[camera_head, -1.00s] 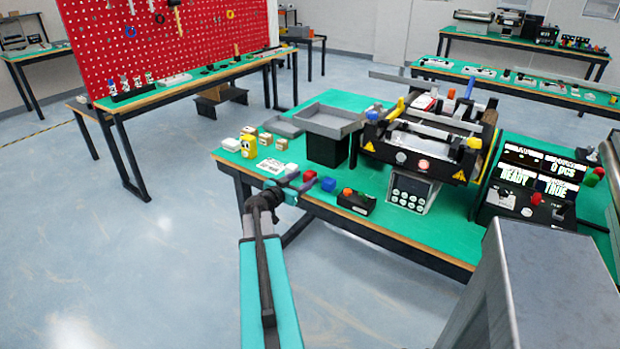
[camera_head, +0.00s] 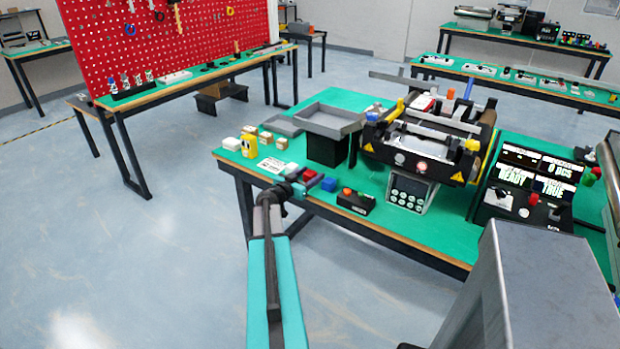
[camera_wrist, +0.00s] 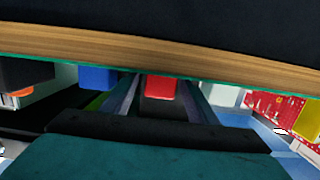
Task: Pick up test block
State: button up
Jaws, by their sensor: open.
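A red block (camera_head: 309,174) lies near the front edge of the green table (camera_head: 408,236), with a blue block (camera_head: 329,184) just to its right. I cannot tell from the frames which one is the test block. My gripper (camera_head: 309,183) is at the table edge, in front of the red block and partly covering it. In the wrist view my gripper (camera_wrist: 160,90) is open, with the red block (camera_wrist: 161,87) showing between its fingers. I cannot tell whether the fingers touch it. The blue block (camera_wrist: 97,78) shows outside the fingers, to the left.
A black button box (camera_head: 356,201) stands right of the blue block. A yellow figure (camera_head: 249,146) and several small boxes (camera_head: 266,138) are at the left. A grey tray (camera_head: 331,121) on a black stand is behind. The table edge (camera_wrist: 160,45) spans the wrist view.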

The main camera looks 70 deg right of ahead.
aim_at(310, 173)
jog(key=shift+c, duration=0.3)
jog(key=c, duration=1.1)
jog(key=shift+r, duration=0.15)
jog(key=shift+r+b, duration=0.6)
jog(key=shift+r, duration=1.05)
jog(key=a+r+b, duration=0.1)
jog(key=a+b, duration=0.3)
jog(key=a, duration=1.2)
jog(key=shift+w+r+b, duration=0.2)
jog(key=shift+w+b, duration=0.1)
jog(key=shift+w, duration=0.1)
